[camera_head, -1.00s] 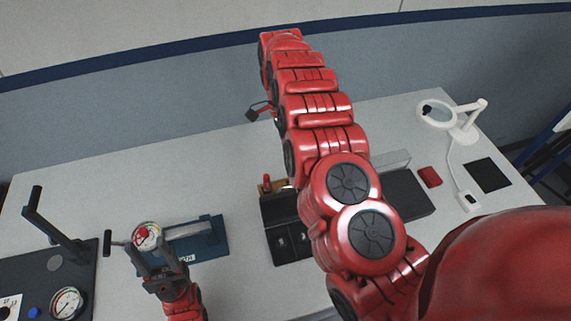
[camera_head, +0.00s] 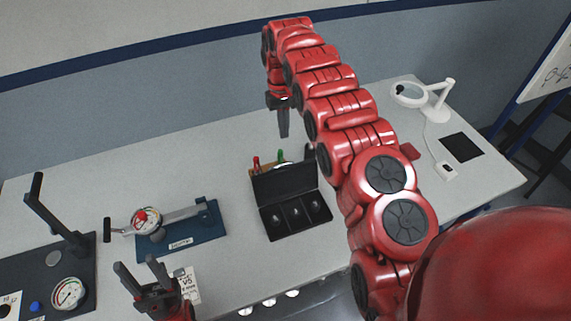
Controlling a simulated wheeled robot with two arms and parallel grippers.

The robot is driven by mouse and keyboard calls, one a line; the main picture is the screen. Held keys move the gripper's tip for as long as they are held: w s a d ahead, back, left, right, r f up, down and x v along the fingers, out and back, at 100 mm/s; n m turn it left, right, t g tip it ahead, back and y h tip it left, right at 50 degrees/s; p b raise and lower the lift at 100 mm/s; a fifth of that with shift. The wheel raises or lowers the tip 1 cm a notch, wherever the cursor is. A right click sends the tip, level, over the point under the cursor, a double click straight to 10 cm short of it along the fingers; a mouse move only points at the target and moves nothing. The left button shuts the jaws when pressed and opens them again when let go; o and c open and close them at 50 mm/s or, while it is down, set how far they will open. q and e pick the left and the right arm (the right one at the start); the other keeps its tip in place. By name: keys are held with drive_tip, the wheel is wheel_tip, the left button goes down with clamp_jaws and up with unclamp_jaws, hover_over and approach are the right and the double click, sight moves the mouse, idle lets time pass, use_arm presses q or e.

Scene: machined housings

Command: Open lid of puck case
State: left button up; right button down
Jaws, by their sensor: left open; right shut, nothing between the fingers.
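The black puck case (camera_head: 296,217) lies on the table right of the middle. Its lid (camera_head: 285,181) looks raised, leaning up along the back edge, and the tray in front shows compartments with small shiny round pieces. My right gripper (camera_head: 284,135) is shut and empty. It points down behind the case in the picture, apart from the lid. My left gripper (camera_head: 137,263) is open and empty at the lower left, away from the case, with its fingers pointing up in the picture.
A blue-based fixture with a dial (camera_head: 180,243) stands left of the case. A black panel with a gauge (camera_head: 68,293) is at far left. Green and red-handled tools (camera_head: 256,164) stand behind the lid. A magnifier lamp (camera_head: 440,100) is at the back right. My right arm hides the table right of the case.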

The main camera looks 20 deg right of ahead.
sight(284, 179)
wheel_tip(284, 179, down, 10)
drive_tip(key=s+p, duration=0.1)
drive_tip(key=p, duration=0.3)
drive_tip(key=shift+n, duration=0.3)
drive_tip(key=shift+s+d+r, duration=0.1)
drive_tip(key=shift+r, duration=0.05)
